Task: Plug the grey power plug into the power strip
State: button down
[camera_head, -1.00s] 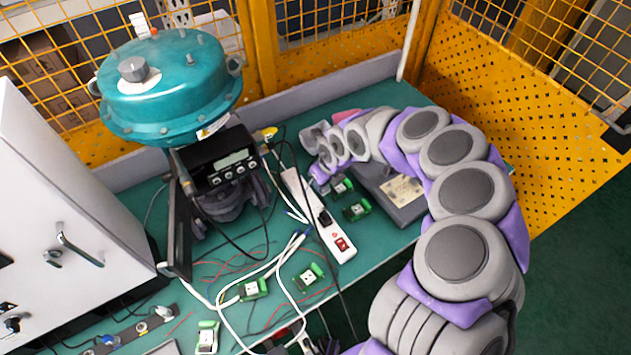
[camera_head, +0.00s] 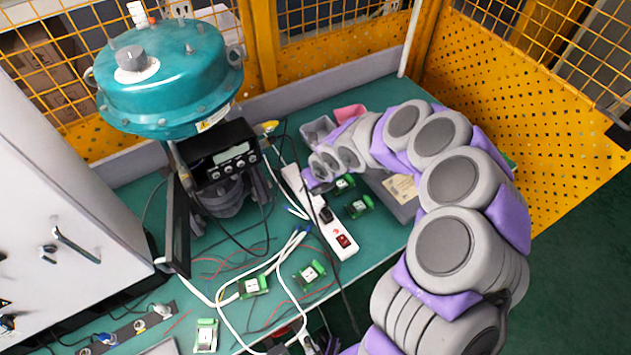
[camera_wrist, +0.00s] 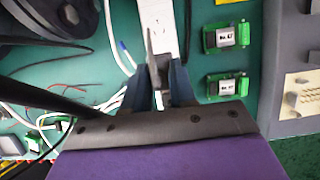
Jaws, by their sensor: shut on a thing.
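The white power strip (camera_head: 338,236) lies slantwise on the green table in the head view. It has a red switch at its near end and a black plug (camera_head: 326,215) seated beside that. In the wrist view the strip (camera_wrist: 160,18) runs up from between my fingers. My gripper (camera_wrist: 158,82) is shut on a narrow grey piece (camera_wrist: 152,52), the grey power plug as far as I can tell, over the strip. The plug's prongs and any contact with a socket are hidden. In the head view my wrist covers the strip's far part, and the fingertips are hard to make out.
Green circuit modules (camera_head: 360,206) lie right of the strip, and a grey box (camera_head: 401,192) lies beyond them under my arm. White cables (camera_head: 262,268) cross the table to the left. A teal valve actuator (camera_head: 170,80) stands at the back left. A grey bin (camera_head: 318,130) is behind my gripper.

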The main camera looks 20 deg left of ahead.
aim_at(319, 192)
jog(key=f+b, duration=0.3)
jog(key=shift+d+f, duration=0.1)
jog(key=shift+d, duration=0.15)
jog(key=shift+a+f, duration=0.15)
jog(key=shift+f, duration=1.2)
jog(key=shift+p, duration=1.3)
jog(key=shift+f, duration=0.4)
dwell(1.0)
jog(key=shift+s+f+p, duration=0.15)
jog(key=shift+p, duration=0.2)
dwell(1.3)
jog(key=c, duration=0.5)
grip_release()
